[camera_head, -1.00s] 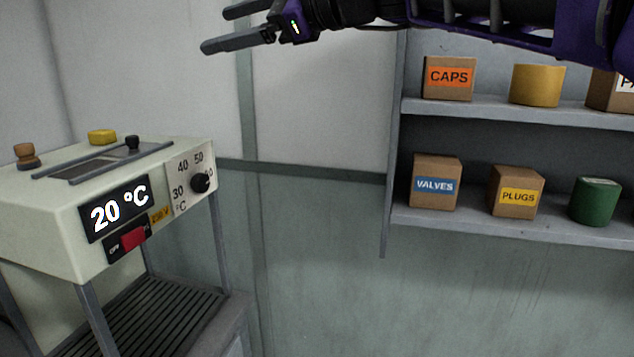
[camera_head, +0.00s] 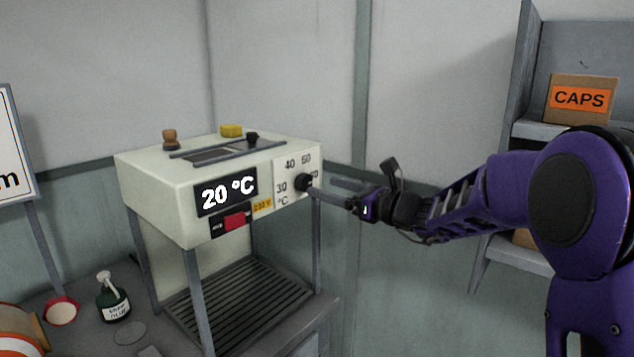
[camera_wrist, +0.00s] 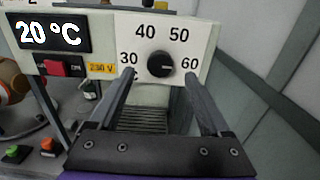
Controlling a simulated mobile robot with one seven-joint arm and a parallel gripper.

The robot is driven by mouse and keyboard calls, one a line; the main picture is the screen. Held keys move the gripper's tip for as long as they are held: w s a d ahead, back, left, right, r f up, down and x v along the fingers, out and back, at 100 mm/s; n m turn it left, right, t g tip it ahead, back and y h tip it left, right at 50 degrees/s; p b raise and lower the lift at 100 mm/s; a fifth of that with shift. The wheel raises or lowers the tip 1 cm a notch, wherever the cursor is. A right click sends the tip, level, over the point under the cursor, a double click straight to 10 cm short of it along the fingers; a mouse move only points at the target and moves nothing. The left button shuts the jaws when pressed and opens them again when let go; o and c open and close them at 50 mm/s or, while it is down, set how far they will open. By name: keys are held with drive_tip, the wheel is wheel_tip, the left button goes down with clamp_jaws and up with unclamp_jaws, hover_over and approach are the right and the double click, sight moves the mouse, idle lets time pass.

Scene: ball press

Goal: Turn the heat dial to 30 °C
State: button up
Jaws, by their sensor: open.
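The black heat dial (camera_head: 304,182) sits on the white scale plate at the right of the press's front. In the wrist view the dial (camera_wrist: 160,64) has the numbers 30, 40, 50 and 60 around it. Its pointer direction is too small to tell. The display (camera_head: 228,191) reads 20 °C, and it also shows in the wrist view (camera_wrist: 50,34). My gripper (camera_head: 322,188) is open in front of the dial. In the wrist view its two fingers (camera_wrist: 160,84) stand left and right of the dial, with their tips near its lower sides; contact cannot be told.
A red switch (camera_head: 234,221) and a yellow 230 V label (camera_head: 262,205) lie left of the dial. A slatted grate (camera_head: 240,300) is below the press. A shelf with a CAPS box (camera_head: 581,98) stands at the right. A green bottle (camera_head: 113,300) stands at the lower left.

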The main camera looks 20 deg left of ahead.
sight(308, 182)
drive_tip(key=x, duration=0.5)
drive_tip(key=shift+w+a, duration=0.1)
drive_tip(key=shift+a, duration=0.05)
drive_tip(key=shift+f, duration=0.1)
clamp_jaws()
